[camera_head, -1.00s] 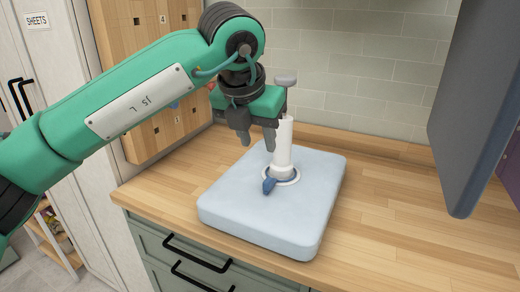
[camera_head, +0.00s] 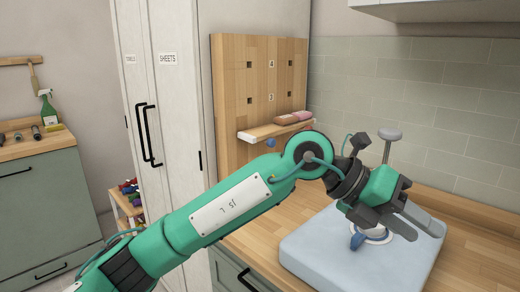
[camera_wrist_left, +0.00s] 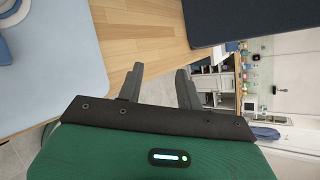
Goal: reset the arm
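My left arm (camera_head: 225,205) is green and reaches in from the left in the head view. The gripper hides most of the post in the head view. My right gripper is not in view.
A wooden board (camera_head: 235,80) with a small shelf (camera_head: 275,130) stands behind the arm. A white cabinet (camera_head: 170,110) is at the left. A dark panel (camera_wrist_left: 235,20) hangs beyond the fingers. The wooden counter (camera_head: 475,225) right of the pad is clear.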

